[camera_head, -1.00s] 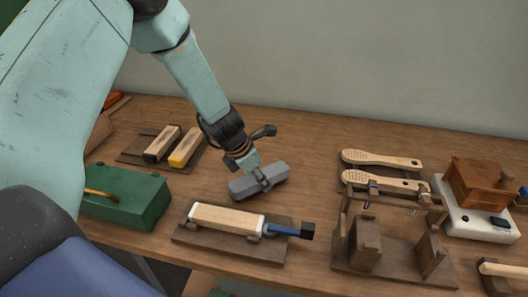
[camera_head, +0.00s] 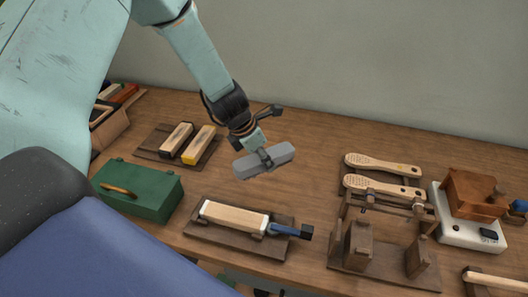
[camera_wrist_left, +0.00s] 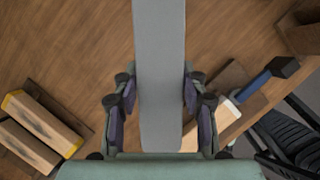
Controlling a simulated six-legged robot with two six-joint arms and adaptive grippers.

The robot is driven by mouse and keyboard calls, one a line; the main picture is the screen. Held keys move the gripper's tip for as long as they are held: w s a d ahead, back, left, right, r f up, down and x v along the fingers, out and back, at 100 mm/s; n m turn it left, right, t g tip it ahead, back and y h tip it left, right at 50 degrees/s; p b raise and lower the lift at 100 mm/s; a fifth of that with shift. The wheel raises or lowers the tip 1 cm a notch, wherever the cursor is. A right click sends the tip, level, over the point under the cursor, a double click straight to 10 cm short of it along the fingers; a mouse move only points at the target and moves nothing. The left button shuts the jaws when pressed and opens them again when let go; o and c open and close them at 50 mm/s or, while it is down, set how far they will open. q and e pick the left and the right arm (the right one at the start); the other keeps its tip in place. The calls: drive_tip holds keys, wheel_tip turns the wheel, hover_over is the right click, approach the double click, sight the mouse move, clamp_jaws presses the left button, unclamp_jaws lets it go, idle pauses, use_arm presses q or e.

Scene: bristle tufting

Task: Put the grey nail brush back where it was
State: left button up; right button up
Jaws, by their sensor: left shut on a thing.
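The grey nail brush (camera_head: 252,166) is a plain grey block held in the air above the bench in the head view. My left gripper (camera_head: 263,157) is shut on it around its middle. In the left wrist view the brush (camera_wrist_left: 160,70) runs lengthwise between the two fingers (camera_wrist_left: 160,103), which press on its sides. A dark wooden board (camera_head: 152,151) at the left of the bench holds two blocks, a dark-and-pale brush (camera_head: 177,139) and a yellow-edged brush (camera_head: 199,145), side by side. My right gripper is not in view.
A green box (camera_head: 150,205) stands at the front left. A pale block with a blue-handled tool (camera_head: 235,217) rests on a front board. Wooden paddles (camera_head: 384,165), a wooden stand (camera_head: 358,247) and a white device (camera_head: 462,229) fill the right. Bench behind the brush is clear.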

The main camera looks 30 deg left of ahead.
use_arm(q)
drive_tip(key=shift+w+f, duration=0.2)
drive_tip(key=shift+s, duration=0.1)
